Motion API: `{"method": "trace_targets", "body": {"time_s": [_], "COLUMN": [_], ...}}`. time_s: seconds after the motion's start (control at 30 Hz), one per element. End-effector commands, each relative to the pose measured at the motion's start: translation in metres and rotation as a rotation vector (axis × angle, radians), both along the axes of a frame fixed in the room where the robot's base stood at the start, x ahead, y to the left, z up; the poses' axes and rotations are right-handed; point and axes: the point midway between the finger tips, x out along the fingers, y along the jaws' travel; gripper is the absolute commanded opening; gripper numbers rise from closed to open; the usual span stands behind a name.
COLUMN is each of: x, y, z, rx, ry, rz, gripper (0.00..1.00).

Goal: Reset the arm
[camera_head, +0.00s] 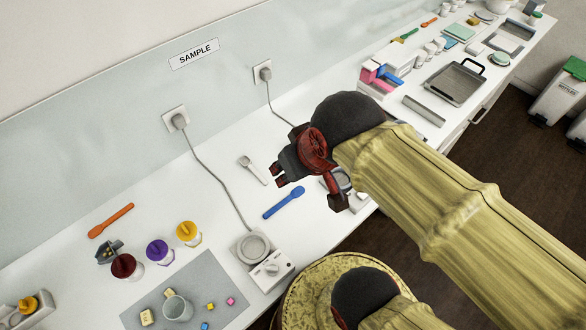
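My arm, in a yellowish cover (430,190), reaches in from the lower right and is stretched out over the counter. A blue spoon (284,203) lies left of and below the gripper in the picture. A small pale scoop (253,170) lies to its left. A grey round object (343,181) is partly hidden behind the gripper.
A small scale (270,268), lidded jars (158,251) and a grey mat (190,296) with a cup (177,308) are at the lower left. Boxes (381,78) and a tray (454,83) stand farther right. Cords hang from wall sockets.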

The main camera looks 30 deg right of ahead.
Motion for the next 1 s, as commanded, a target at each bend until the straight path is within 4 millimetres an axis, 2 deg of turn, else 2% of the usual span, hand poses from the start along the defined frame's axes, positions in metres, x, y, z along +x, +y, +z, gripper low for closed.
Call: {"method": "trace_targets", "body": {"time_s": [0.13, 0.43, 0.73, 1.0], "x": [-0.007, -0.007, -0.007, -0.006], "y": [0.000, 0.000, 0.000, 0.000], "z": [-0.001, -0.002, -0.041, -0.040], "rx": [0.003, 0.002, 0.002, 0.002], "ry": [-0.012, -0.012, -0.011, -0.012], "rz": [-0.005, -0.004, -0.004, -0.004], "gripper": [0.31, 0.31, 0.31, 0.31]}}
